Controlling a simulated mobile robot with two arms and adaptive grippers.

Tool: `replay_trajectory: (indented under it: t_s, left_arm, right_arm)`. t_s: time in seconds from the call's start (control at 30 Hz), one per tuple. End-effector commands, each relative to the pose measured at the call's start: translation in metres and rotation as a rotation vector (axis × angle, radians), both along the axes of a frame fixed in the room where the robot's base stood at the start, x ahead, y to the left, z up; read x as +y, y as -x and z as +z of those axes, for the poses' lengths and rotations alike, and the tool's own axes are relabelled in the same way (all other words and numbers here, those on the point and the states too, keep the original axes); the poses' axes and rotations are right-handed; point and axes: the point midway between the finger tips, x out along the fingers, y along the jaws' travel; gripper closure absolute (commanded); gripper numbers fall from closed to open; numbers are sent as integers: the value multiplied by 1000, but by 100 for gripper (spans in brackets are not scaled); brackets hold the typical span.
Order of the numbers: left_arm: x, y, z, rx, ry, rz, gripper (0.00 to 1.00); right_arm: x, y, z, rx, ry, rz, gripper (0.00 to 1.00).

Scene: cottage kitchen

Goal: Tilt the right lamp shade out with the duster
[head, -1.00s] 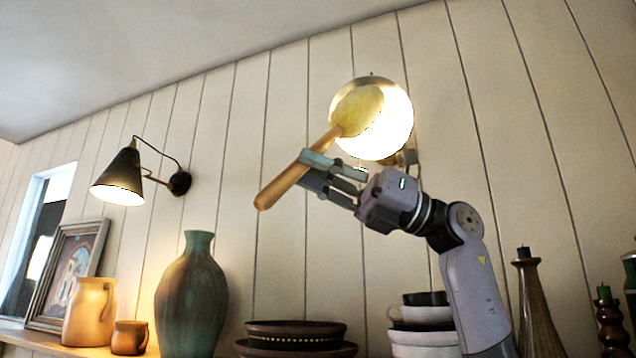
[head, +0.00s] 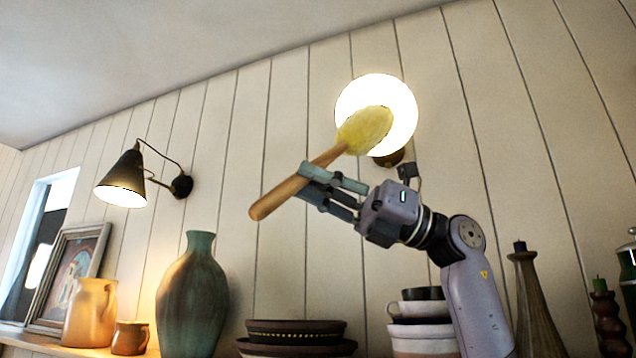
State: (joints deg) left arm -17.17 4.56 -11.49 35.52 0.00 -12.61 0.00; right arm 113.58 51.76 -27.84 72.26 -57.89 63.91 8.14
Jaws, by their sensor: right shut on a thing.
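The right lamp shade (head: 362,92) shows as a bright, glowing round opening facing me, high on the plank wall. Its wall mount (head: 389,158) shows just below it. My right gripper (head: 322,186) is shut on the wooden handle of the duster (head: 280,196). The duster's yellow head (head: 366,128) points up and right and overlaps the lower part of the shade in the picture. I cannot tell whether it touches the shade. The left lamp (head: 122,180) has a black cone shade facing down. My left gripper is not in view.
Below, a shelf (head: 60,344) bears jugs, a green vase (head: 193,298), stacked dishes (head: 296,336), stacked bowls (head: 420,330) and a candlestick (head: 535,300). The plank wall (head: 270,120) between the lamps is bare.

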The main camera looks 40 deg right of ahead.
Motion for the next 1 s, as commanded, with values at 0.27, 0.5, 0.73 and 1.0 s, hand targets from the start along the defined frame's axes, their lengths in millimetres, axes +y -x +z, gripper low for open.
replay_trajectory:
  t_s: [0.27, 0.5, 0.73, 1.0]
  left_arm:
    - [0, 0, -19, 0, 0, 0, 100]
    - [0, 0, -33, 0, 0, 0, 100]
    - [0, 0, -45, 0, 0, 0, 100]
    - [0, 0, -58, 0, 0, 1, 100]
  right_arm:
    - [10, 5, -20, 0, 0, -1, 100]
    - [19, 9, -33, 1, 1, -1, 100]
    - [27, 14, -46, 1, 1, -1, 100]
    - [39, 20, -59, -1, 0, 0, 100]
